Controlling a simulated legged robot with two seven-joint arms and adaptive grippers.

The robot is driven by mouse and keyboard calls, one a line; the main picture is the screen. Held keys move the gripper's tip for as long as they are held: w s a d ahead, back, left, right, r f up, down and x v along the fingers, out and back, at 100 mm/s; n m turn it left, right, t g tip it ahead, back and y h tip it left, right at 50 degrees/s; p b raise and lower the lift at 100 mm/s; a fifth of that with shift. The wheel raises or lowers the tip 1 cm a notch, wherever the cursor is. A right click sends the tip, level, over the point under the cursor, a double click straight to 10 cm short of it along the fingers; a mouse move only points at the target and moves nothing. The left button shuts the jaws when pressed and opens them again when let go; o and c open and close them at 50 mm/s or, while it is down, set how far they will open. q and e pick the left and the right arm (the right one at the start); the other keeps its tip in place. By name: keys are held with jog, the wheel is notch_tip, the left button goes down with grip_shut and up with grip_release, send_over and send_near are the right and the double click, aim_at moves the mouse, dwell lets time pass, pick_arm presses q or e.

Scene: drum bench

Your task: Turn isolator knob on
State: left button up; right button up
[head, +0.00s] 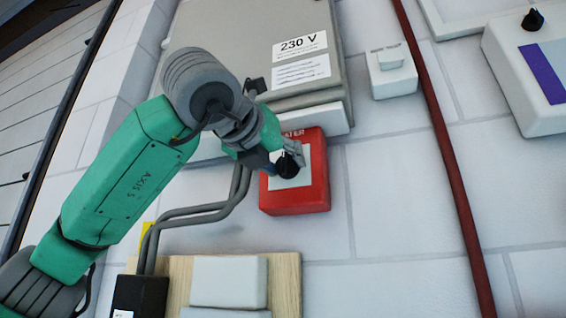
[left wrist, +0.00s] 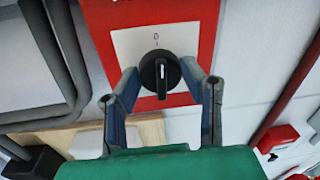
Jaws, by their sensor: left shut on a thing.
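The isolator is a red box (head: 318,198) on the white block wall, with a pale plate and a black rotary knob (head: 287,168). Its label is partly hidden by my arm; "ATER" can be read. In the left wrist view the knob (left wrist: 160,76) sits on the white plate (left wrist: 128,48), with a "0" above it. The white line on the knob stands about upright. My left gripper (head: 284,158) reaches in from the left and is shut on the knob, one finger on each side, also in the left wrist view (left wrist: 160,80). My right gripper is not in view.
A grey cabinet marked 230 V (head: 240,45) is above the red box. A white switch (head: 391,72) and a dark red pipe (head: 440,130) are to the right. Grey conduits (head: 190,212) and a wooden board (head: 284,285) are below left. Bare wall lies right of the box.

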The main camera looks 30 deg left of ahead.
pick_arm(q)
jog(key=shift+m, duration=0.6)
jog(key=m, duration=0.2)
jog(key=shift+a+m+b, duration=0.1)
jog(key=shift+m+b, duration=0.2)
jog(key=m, duration=0.3)
jog(key=shift+g, duration=0.4)
jog(key=m+p, duration=0.1)
jog(key=m, duration=0.3)
jog(key=shift+r+m+y+p, duration=0.1)
jog(key=shift+m+y+p, duration=0.2)
jog(key=shift+p, duration=0.05)
jog(key=m+p, duration=0.2)
jog(key=m, duration=0.2)
jog(key=shift+w+y, duration=0.1)
jog(key=shift+y, duration=0.2)
jog(key=shift+d+f+m+g, duration=0.2)
jog(key=shift+m+g, duration=0.1)
jog(key=shift+m, duration=0.1)
